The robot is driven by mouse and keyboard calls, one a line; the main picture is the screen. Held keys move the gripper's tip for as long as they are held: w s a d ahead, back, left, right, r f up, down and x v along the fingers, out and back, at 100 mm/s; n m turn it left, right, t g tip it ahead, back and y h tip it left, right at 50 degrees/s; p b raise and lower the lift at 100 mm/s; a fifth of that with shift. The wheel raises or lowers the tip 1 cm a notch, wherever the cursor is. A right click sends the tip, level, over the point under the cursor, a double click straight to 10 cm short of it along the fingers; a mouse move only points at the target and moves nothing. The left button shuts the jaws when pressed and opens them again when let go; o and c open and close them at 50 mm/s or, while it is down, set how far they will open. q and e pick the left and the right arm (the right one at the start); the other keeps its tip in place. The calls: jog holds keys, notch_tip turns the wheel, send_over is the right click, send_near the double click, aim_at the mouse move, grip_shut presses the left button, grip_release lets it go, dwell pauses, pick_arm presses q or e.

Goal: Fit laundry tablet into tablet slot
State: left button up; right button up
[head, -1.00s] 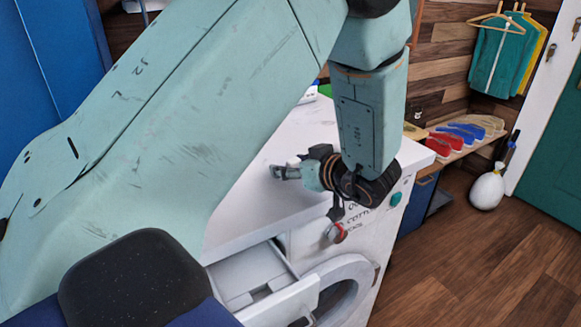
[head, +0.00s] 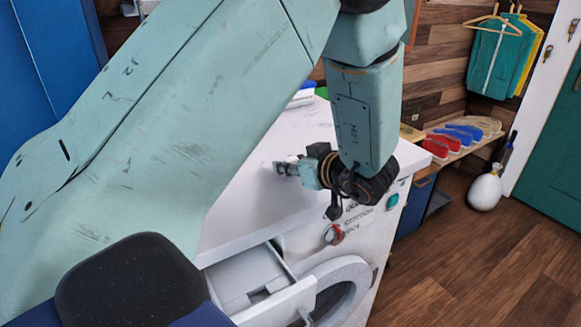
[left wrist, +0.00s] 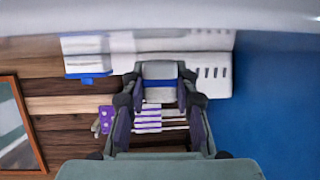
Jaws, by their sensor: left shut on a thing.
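My left gripper (head: 284,168) is above the white top of the washing machine (head: 270,205), its fingers pointing left. In the left wrist view its fingertips (left wrist: 159,82) are shut on the laundry tablet (left wrist: 160,70), a pale block with a blue band. In the head view the tablet is mostly hidden at the fingertips. The detergent drawer (head: 290,303) is pulled out at the machine's front, below and left of the gripper. Compartments show inside the drawer, but I cannot tell which is the tablet slot. My right gripper is not in view.
A round door (head: 350,290) and a red-marked knob (head: 334,234) are on the machine's front. A bench (head: 455,148) with coloured shoe shapes and a white bottle (head: 485,190) stand at the right. The wooden floor (head: 460,260) there is clear.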

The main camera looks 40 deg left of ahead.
aim_at(291, 158)
pick_arm(q)
notch_tip(291, 158, up, 8)
jog(key=shift+s+d+r+p, duration=0.1)
jog(key=shift+d+r+p, duration=0.05)
jog(key=shift+p, duration=1)
jog(key=shift+r, duration=0.45)
